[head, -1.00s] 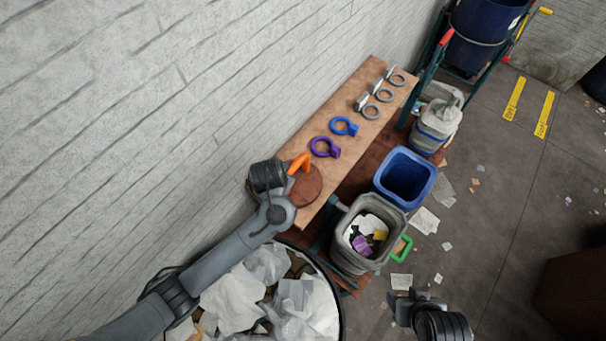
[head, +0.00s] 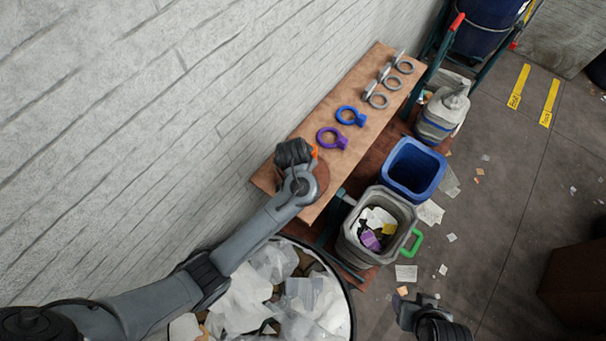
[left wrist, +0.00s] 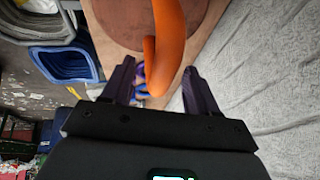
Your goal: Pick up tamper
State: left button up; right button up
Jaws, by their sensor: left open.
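The tamper has an orange curved handle (head: 314,152) and seems to have a round reddish-brown base (head: 321,177), lying at the near end of the wooden plank. In the left wrist view the orange handle (left wrist: 168,50) stands up between the fingers, with the brown disc (left wrist: 115,20) behind it. My left gripper (left wrist: 160,82) is open, one finger on each side of the handle, with gaps visible. In the head view my left wrist hides the fingers and most of the handle. My right gripper (head: 418,302) is at the bottom right, away from the plank.
A purple ring (head: 332,138), a blue ring (head: 350,116) and several grey rings (head: 376,97) line the plank (head: 290,165). The brick wall is close left.

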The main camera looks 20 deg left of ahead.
pick_arm(q)
jog(key=x, duration=0.2)
jog(key=b+x, duration=0.1)
jog(key=x, duration=0.1)
jog(key=shift+w+a+f+b, duration=0.15)
jog(key=shift+w+f+b, duration=0.15)
jog(key=shift+w, duration=0.1)
jog(key=shift+r, duration=0.1)
grip_shut()
dwell(0.6)
dwell(0.4)
jog(key=shift+r, duration=0.1)
